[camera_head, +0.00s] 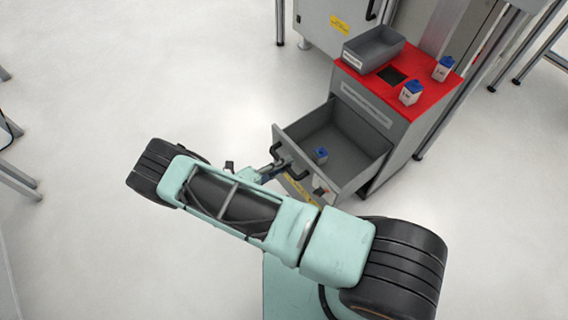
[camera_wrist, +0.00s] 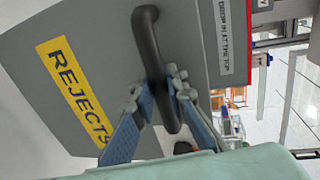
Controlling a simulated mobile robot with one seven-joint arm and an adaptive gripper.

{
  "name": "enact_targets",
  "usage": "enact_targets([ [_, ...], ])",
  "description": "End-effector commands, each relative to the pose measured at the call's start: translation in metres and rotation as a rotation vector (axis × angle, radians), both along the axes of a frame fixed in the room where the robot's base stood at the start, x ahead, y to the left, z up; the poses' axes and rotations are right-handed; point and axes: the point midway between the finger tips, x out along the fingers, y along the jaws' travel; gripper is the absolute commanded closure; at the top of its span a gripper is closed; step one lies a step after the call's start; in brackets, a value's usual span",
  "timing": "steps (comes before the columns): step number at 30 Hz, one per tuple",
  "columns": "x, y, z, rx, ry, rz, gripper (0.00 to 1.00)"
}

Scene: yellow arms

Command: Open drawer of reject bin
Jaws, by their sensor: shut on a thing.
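The reject bin (camera_head: 411,127) is a grey cabinet with a red top. Its drawer (camera_head: 345,142) is pulled well out, and the inside shows, with a small blue-capped container (camera_head: 320,155) in it. In the wrist view the grey drawer front (camera_wrist: 110,38) carries a yellow REJECTS label (camera_wrist: 72,88) and a dark curved handle (camera_wrist: 148,45). My gripper (camera_wrist: 168,82) has its two blue fingers on either side of the handle and is shut on it. In the head view my gripper (camera_head: 276,168) is at the drawer front, partly hidden by my arm.
On the red top stand a grey open tray (camera_head: 374,48) and two white containers with blue caps, one near the front edge (camera_head: 411,92) and one farther back (camera_head: 442,68). A grey cabinet (camera_head: 325,22) stands behind.

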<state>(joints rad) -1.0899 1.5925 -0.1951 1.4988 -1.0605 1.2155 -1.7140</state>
Motion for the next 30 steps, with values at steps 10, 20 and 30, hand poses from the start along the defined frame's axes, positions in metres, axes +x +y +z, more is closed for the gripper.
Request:
enact_targets([
  [10, 0.000, 0.000, 0.000, 0.001, -0.001, 0.001, 0.69],
  [20, -0.005, 0.008, 0.002, 0.002, -0.001, 0.001, 0.69],
  [30, -0.044, 0.062, 0.016, 0.004, 0.000, 0.003, 0.69],
])
